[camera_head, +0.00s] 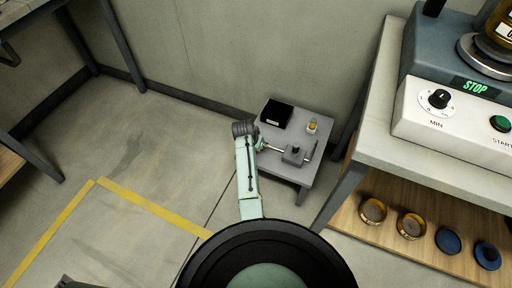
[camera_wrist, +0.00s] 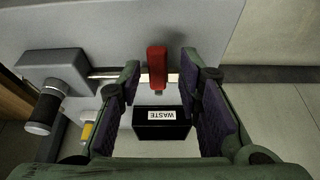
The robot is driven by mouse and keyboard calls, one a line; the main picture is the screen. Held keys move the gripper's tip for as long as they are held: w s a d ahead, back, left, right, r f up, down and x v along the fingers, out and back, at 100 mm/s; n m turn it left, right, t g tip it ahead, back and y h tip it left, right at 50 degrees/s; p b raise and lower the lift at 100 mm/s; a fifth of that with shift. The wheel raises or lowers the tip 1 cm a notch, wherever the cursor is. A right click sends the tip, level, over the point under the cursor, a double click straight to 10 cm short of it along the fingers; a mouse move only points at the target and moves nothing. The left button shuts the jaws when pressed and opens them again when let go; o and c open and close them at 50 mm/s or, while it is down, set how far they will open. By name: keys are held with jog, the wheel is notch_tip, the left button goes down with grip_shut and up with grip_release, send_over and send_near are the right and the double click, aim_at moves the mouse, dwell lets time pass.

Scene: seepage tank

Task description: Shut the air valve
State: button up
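The air valve's red lever (camera_wrist: 157,62) shows in the wrist view, upright in the picture, on a thin metal pipe (camera_wrist: 105,74). My gripper (camera_wrist: 160,82) is open, with one dark purple finger pad on each side of the lever. Gaps show between the lever and both pads, so neither seems to touch it. In the head view my gripper (camera_head: 262,144) is at the left end of the pipe over a small grey table (camera_head: 292,179). The lever is not discernible there. A grey block (camera_head: 294,156) joins the pipe; it also shows in the wrist view (camera_wrist: 55,64).
A black box (camera_head: 276,113), labelled WASTE in the wrist view (camera_wrist: 150,132), and a small yellow-marked bottle (camera_head: 312,127) stand on the small table. A black knob (camera_wrist: 43,114) sticks out from the block. A larger bench (camera_head: 385,135) with a machine stands at right.

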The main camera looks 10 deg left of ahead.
dwell(0.3)
jog(key=v, duration=1.2)
